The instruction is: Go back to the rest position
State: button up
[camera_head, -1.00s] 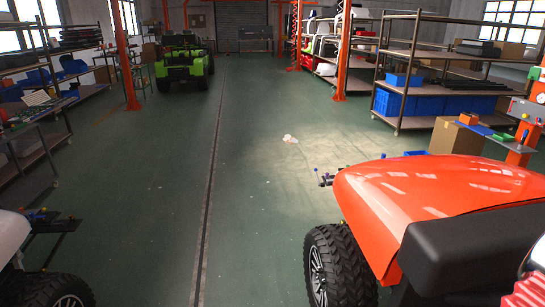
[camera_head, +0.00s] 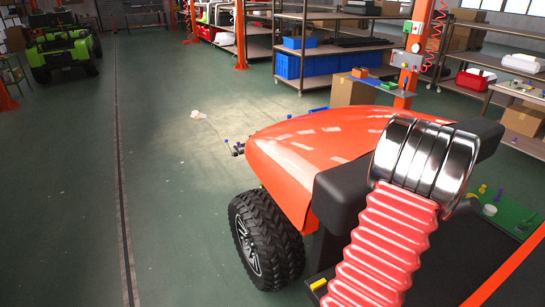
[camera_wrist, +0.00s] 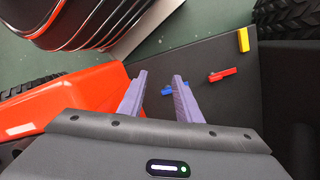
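My gripper (camera_wrist: 157,78) shows in the wrist view with two purple fingers spread apart, so it is open. No part sits gripped between them. A blue piece (camera_wrist: 167,90) lies on the dark flat surface (camera_wrist: 210,108) beyond the fingers, partly hidden by the right one. A red piece (camera_wrist: 222,74) and a yellow block (camera_wrist: 243,39) lie on the same surface to the right. The gripper's fingers are not visible in the head view.
The red cart (camera_head: 320,135) with a large black tyre (camera_head: 265,240) stands close by in the head view. A green tray (camera_head: 515,215) with small items is at right. Shelving (camera_head: 345,48) stands behind.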

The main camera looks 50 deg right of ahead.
jog(key=w+a+r+n+h, duration=0.1)
jog(key=w+a+r+n, duration=0.65)
jog(key=w+r, duration=0.2)
jog(key=w+a+r+n+h, duration=0.1)
jog(key=w+a+r+n, duration=0.6)
jog(key=w, duration=0.4)
jog(key=w+a+r+n+t, duration=0.2)
jog(key=a+r+n, duration=0.4)
jog(key=a, duration=0.7)
jog(key=w+a+r+n+t, duration=0.3)
jog(key=w+a+r+n, duration=0.2)
jog(key=a, duration=0.8)
notch_tip(320, 180, up, 5)
jog(key=shift+a+f+n+t, duration=0.2)
jog(key=shift+a+n+t, duration=0.15)
jog(key=shift+n, duration=0.9)
jog(key=shift+w+a, duration=0.1)
